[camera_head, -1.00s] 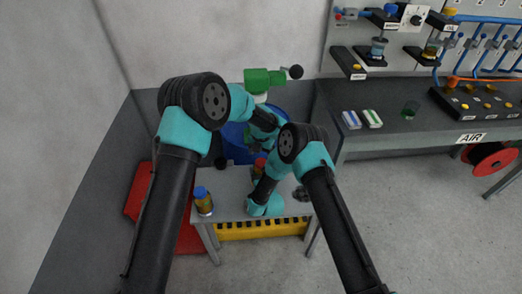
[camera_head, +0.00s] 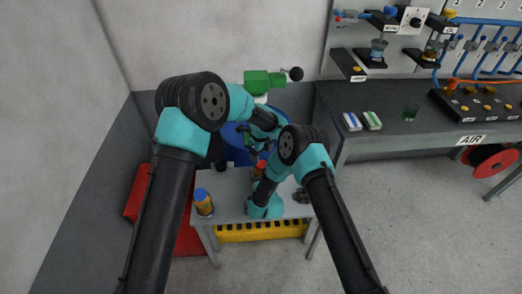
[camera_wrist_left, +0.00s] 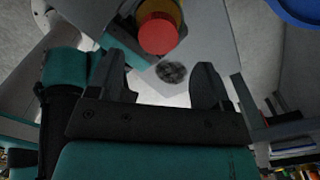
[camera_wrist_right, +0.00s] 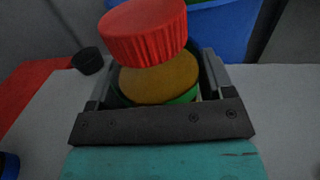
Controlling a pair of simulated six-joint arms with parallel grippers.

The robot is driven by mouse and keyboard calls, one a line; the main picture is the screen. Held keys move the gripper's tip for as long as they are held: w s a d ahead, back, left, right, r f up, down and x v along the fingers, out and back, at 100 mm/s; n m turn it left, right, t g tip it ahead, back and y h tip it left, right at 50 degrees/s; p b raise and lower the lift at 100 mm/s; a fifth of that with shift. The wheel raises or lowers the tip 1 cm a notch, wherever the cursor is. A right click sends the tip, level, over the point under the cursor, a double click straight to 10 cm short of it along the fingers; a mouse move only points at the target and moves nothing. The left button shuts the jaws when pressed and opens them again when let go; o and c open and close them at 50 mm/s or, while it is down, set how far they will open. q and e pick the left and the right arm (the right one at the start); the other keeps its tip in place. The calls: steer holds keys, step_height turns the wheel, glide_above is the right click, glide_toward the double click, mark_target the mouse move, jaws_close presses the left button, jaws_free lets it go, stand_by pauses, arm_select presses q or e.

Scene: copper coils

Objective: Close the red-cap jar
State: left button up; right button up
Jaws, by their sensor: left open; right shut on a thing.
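The red-cap jar stands on the small table, mostly hidden by my arms in the head view, where its red cap (camera_head: 260,165) shows. My right gripper (camera_wrist_right: 155,92) is shut on the jar body. My left gripper (camera_wrist_left: 165,78) is open and empty; the red cap (camera_wrist_left: 157,34) shows just beyond its fingertips in the left wrist view. The left fingers are apart from the cap.
A blue-capped jar (camera_head: 203,201) stands at the table's left. A dark coil clump (camera_head: 301,195) lies at the right. A black cap (camera_wrist_right: 88,61) lies behind on the left. A blue barrel (camera_head: 232,135) stands behind the table (camera_head: 235,182).

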mark_target(261, 163)
arm_select(q)
steer(key=n, duration=0.6)
steer(key=shift+r+n, duration=0.25)
steer(key=shift+n, duration=0.05)
steer(key=n, duration=0.5)
steer(key=shift+r, duration=0.2)
steer(key=n, duration=0.5)
steer(key=shift+r, duration=0.2)
steer(key=n, duration=0.6)
steer(key=shift+r, duration=0.2)
steer(key=shift+s+f, duration=0.1)
steer(key=shift+f, duration=3.9)
steer(key=shift+c, duration=0.3)
